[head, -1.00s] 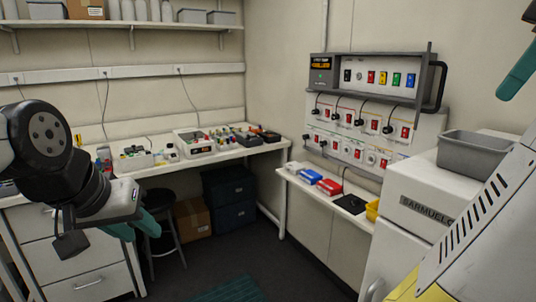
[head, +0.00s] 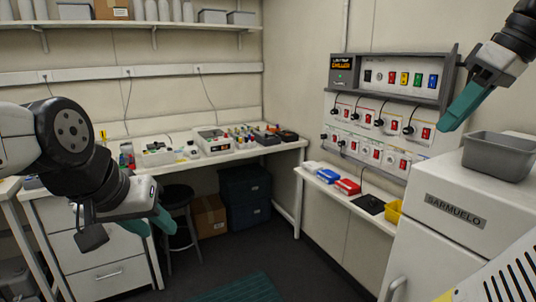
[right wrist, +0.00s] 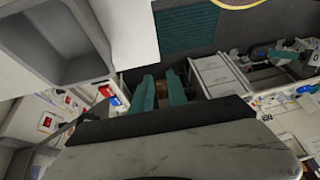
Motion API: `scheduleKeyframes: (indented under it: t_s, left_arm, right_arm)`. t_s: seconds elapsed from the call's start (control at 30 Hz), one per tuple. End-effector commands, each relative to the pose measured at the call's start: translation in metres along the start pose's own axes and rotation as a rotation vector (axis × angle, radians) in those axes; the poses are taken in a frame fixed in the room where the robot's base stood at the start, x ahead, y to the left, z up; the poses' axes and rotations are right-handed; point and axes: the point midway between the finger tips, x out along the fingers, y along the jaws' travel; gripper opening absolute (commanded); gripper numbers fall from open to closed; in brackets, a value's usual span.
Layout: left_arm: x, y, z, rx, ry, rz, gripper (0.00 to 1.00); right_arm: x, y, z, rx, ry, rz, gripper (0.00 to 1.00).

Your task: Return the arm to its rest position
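My right gripper (head: 452,118) is raised at the upper right of the head view, in front of the wall panel's right end and above the grey bin. In the right wrist view its two teal fingers (right wrist: 160,90) stand apart with nothing between them. My left gripper (head: 150,224) hangs at the lower left of the head view, in front of the white drawers. Its teal fingers point down and to the right; they look apart and hold nothing visible. Part of its fingers is hidden behind the gripper body.
A white cabinet (head: 430,245) marked SARMUELO carries a grey bin (head: 497,170) below my right gripper. The chiller unit (head: 385,77) and switch panel are on the wall. A workbench (head: 250,149) with instruments runs along the back. A stool (head: 178,195) stands near my left gripper. The middle floor is clear.

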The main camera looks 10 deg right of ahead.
Motion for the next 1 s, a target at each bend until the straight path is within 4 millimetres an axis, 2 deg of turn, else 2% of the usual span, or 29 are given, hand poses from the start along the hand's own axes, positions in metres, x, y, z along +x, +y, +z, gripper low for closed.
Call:
scheduleKeyframes:
  t_s: [0.17,0.27,0.4,0.5,0.6,0.7,1.0]
  left_arm:
    - [0.000,0.000,0.000,0.000,0.000,0.000,0.36]
    - [0.000,0.000,0.000,0.000,0.000,0.000,0.36]
    - [0.000,0.000,0.000,0.000,0.000,0.000,0.36]
    - [0.000,0.000,0.000,0.000,0.000,0.000,0.36]
    - [0.000,0.000,0.000,0.000,0.000,0.000,0.36]
    - [0.000,0.000,0.000,0.000,0.000,0.000,0.36]
    - [0.000,0.000,0.000,0.000,0.000,0.000,0.36]
  right_arm:
    - [0.069,-0.050,-0.031,0.086,0.032,0.004,0.19]
    - [0.118,-0.095,-0.043,0.154,0.053,0.022,0.19]
    - [0.177,-0.154,-0.043,0.238,0.086,0.055,0.19]
    - [0.208,-0.182,-0.034,0.283,0.107,0.076,0.19]
    - [0.227,-0.199,-0.026,0.313,0.123,0.090,0.19]
    - [0.236,-0.206,-0.022,0.328,0.132,0.097,0.19]
    - [0.238,-0.207,-0.022,0.334,0.133,0.097,0.19]
